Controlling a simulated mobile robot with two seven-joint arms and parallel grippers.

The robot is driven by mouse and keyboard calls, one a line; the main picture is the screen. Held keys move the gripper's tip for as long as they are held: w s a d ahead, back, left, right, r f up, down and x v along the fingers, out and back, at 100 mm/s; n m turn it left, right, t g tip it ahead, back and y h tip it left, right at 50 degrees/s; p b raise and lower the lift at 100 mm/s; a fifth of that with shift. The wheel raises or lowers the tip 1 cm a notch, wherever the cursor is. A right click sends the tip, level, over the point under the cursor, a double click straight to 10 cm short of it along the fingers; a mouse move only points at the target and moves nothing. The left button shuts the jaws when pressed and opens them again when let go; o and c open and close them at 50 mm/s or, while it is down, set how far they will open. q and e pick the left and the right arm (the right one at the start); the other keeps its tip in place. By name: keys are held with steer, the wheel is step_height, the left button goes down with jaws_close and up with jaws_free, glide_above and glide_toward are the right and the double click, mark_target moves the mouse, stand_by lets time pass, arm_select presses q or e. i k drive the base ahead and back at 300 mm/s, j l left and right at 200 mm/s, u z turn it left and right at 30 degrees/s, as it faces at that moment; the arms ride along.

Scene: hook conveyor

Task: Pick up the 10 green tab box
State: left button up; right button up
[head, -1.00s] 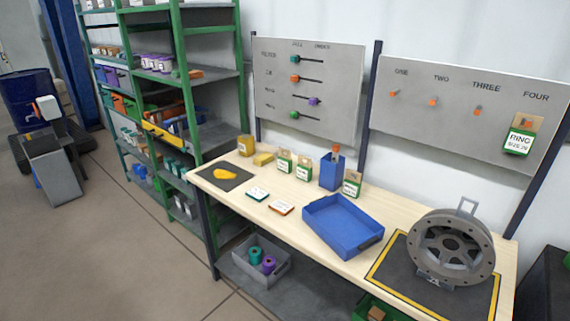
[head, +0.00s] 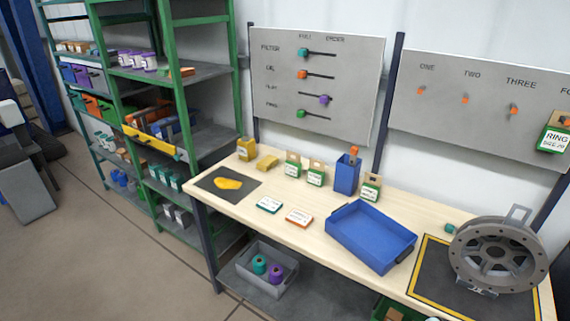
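Three small green-and-white boxes with brown hanging tabs stand on the workbench: one at the left (head: 293,165), one beside it (head: 316,173), and one right of the blue holder (head: 371,187). Their printing is too small to read, so I cannot tell which carries a 10. A similar green box marked RING (head: 555,138) hangs on the right pegboard under the FOUR label, cut by the picture edge. Neither of my grippers is in view.
The workbench (head: 300,240) also holds a blue tray (head: 347,258), a blue upright holder (head: 346,175), two flat cards, a dark mat (head: 215,180) with a yellow piece, and a large metal hub (head: 500,258). A green shelf rack (head: 115,110) stands left. Floor in front is clear.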

mark_target(293, 166)
steer(key=i+j, duration=0.2)
steer(key=j, duration=0.15)
steer(key=i+j+z, duration=0.1)
steer(key=j, duration=0.25)
steer(key=i+j, duration=0.2)
steer(key=j, duration=0.15)
